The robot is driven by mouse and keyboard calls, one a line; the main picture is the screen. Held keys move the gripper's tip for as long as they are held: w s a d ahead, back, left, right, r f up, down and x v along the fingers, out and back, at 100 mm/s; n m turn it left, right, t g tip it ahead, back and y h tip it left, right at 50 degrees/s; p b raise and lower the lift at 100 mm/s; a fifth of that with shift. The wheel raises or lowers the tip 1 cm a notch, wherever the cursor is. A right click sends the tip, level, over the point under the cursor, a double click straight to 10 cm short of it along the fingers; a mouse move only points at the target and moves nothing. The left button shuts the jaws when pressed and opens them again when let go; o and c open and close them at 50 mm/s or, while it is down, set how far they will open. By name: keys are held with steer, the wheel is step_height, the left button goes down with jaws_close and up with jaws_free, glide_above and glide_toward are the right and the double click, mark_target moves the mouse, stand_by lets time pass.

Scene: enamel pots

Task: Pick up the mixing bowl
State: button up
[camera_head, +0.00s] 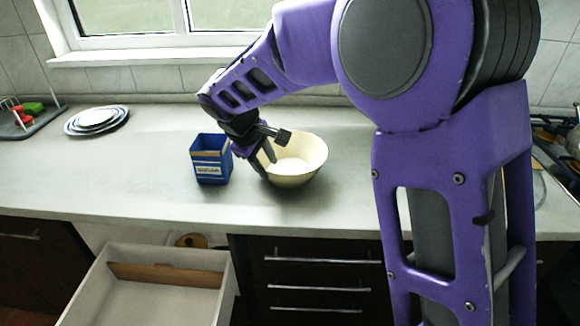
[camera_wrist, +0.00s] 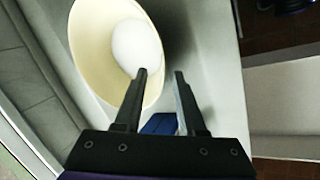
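The mixing bowl (camera_head: 308,168) is cream-coloured and stands upright on the counter, right of a blue box. In the wrist view the bowl (camera_wrist: 88,35) fills the upper left, with its paler bottom showing. My gripper (camera_head: 263,163) points down at the bowl's left rim in the head view and hides part of it. In the wrist view my gripper (camera_wrist: 160,72) is open; its left finger overlaps the bowl's inside and its right finger is outside the rim. A gap shows between the fingers and no grip on the rim is visible.
The blue box (camera_head: 210,166) stands close left of my gripper. Stacked plates (camera_head: 96,121) and a tray with red and green items (camera_head: 28,118) are farther left. An open drawer (camera_head: 150,290) juts out below the counter (camera_head: 130,180). A window is behind.

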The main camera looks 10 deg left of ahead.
mark_target(276, 181)
steer(key=x, duration=0.4)
steer(key=b+x, duration=0.1)
steer(key=x, duration=0.2)
steer(key=shift+w+a+f, duration=0.15)
steer(key=shift+f, duration=0.25)
jaws_close()
steer(key=shift+r, duration=0.15)
stand_by(0.9)
